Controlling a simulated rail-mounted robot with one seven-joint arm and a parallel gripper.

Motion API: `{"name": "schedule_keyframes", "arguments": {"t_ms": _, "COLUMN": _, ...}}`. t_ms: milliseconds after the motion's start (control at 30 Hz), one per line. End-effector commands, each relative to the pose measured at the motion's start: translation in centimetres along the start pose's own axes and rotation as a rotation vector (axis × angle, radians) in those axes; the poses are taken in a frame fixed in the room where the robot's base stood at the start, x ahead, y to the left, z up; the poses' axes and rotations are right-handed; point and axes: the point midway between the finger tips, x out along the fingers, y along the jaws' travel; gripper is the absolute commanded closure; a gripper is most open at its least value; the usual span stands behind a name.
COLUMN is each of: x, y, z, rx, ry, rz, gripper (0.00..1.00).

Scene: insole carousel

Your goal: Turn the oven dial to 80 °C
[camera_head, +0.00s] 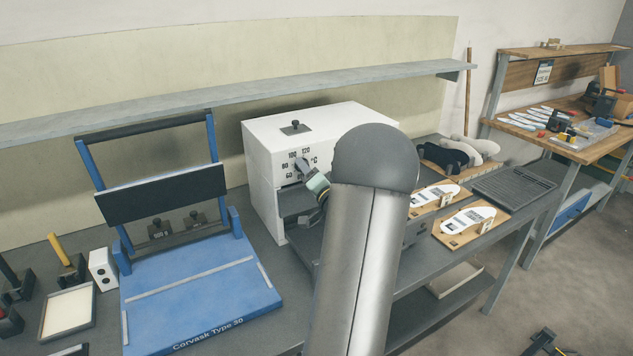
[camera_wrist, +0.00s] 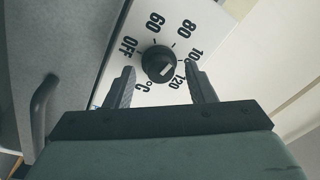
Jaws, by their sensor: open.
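The oven (camera_head: 264,180) is a white box on the bench with a dial panel on its front. In the wrist view its round black dial (camera_wrist: 158,62) sits among the marks OFF, 60, 80, 100 and 120, with °C below. A white mark shows on the knob's face; I cannot tell surely which number it points to. My gripper (camera_wrist: 160,77) is open, one finger on each side of the dial, with gaps to the knob. In the head view my gripper (camera_head: 317,184) is at the panel, partly hidden by my arm, and the dial is largely covered.
A blue press (camera_head: 205,305) stands left of the oven. Boards with white insoles (camera_head: 468,219) and a dark ribbed tray (camera_head: 513,187) lie to the right. A grey shelf (camera_head: 230,92) runs above. In the wrist view a grey handle (camera_wrist: 40,108) stands out left of the panel.

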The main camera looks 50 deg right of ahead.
Motion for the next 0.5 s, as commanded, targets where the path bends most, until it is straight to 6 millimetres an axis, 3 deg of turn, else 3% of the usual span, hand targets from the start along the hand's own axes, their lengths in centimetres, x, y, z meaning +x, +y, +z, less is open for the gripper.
{"name": "schedule_keyframes", "arguments": {"t_ms": 167, "x": -2.4, "y": 0.2, "z": 0.0, "rx": -0.001, "ry": 0.002, "rz": 0.002, "gripper": 0.5}}
{"name": "schedule_keyframes", "arguments": {"t_ms": 500, "x": -10.7, "y": 0.3, "z": 0.0, "rx": -0.002, "ry": 0.003, "rz": 0.003, "gripper": 0.5}}
